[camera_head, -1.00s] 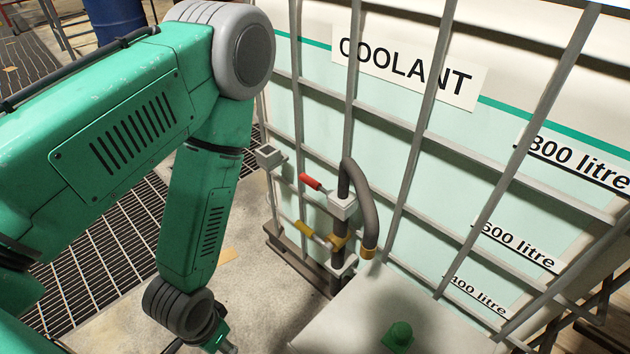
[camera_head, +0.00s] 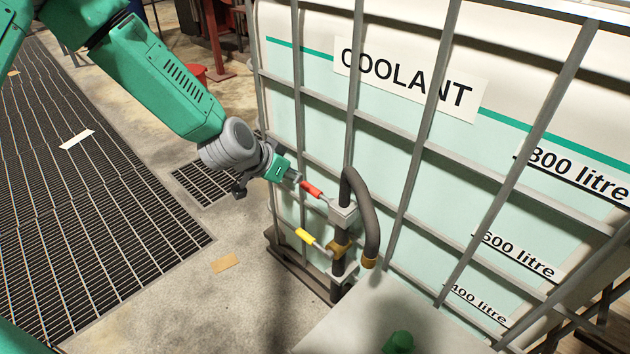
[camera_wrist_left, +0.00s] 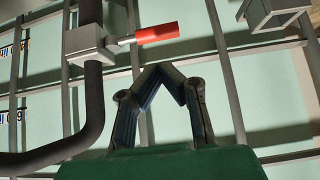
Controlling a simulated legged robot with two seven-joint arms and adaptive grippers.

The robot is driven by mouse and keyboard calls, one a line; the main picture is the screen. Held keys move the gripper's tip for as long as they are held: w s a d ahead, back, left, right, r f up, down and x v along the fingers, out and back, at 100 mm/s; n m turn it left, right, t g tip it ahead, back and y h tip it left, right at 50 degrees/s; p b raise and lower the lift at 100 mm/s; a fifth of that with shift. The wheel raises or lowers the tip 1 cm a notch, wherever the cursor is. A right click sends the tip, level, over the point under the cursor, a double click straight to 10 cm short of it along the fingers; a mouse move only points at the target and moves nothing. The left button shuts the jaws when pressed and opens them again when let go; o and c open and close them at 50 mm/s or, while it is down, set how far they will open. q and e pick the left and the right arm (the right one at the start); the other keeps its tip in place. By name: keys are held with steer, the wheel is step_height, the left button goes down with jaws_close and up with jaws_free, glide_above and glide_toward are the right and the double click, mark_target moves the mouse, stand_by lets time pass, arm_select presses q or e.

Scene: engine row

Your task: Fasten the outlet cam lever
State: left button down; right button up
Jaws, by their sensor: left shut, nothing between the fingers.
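A dark pipe (camera_head: 338,272) with a curved hose stands in front of the coolant tank. A red-handled lever (camera_head: 311,190) sticks out left from the grey block near its top. A yellow-handled lever (camera_head: 305,236) sticks out left lower down, beside a brass-coloured fitting (camera_head: 340,249). I cannot tell which lever is the outlet cam lever. My left gripper (camera_head: 294,178) is just up-left of the red handle. In the left wrist view its fingers (camera_wrist_left: 163,72) meet in a peak, shut and empty, below the red handle (camera_wrist_left: 157,33); contact is unclear. My right gripper is out of view.
The coolant tank (camera_head: 405,95) stands behind grey cage bars. A pale surface with a green knob (camera_head: 398,342) lies at the bottom. Floor grating (camera_head: 90,200) and open concrete floor lie at the left. A grey bracket (camera_wrist_left: 275,12) shows in the left wrist view.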

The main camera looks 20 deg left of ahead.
mark_target(317, 193)
arm_select(q)
steer(key=shift+w+r, duration=0.25)
steer(key=shift+r, duration=0.05)
steer(key=shift+f, duration=0.1)
steer(key=b+x, duration=0.2)
steer(key=x, duration=0.8)
steer(key=shift+w+d+b, duration=0.1)
steer(key=shift+b, duration=0.25)
